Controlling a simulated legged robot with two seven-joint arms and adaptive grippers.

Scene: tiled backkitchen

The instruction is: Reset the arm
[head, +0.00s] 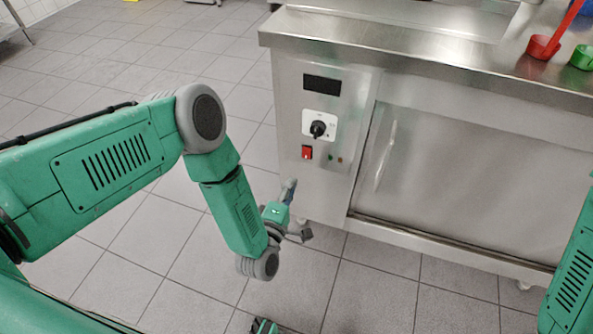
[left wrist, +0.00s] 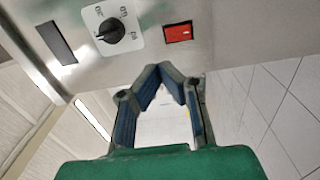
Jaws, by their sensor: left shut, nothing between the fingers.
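My left arm comes in from the left and bends down. Its gripper (head: 289,188) is close to the lower front of the steel cabinet (head: 290,80), below the control panel. In the left wrist view the two blue-padded fingers of my left gripper (left wrist: 165,70) meet at the tips, with nothing between them. The black knob (head: 318,129) and the red switch (head: 307,152) are just above the gripper. The knob (left wrist: 110,31) and red switch (left wrist: 178,33) also show in the left wrist view. My right gripper is out of view; only part of my right arm shows at the right edge.
The cabinet has a closed door (head: 470,190) with a vertical handle (head: 386,155). A red measuring cup (head: 541,48) and a green one (head: 583,57) sit on its steel top. The tiled floor (head: 80,75) at the left is mostly clear.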

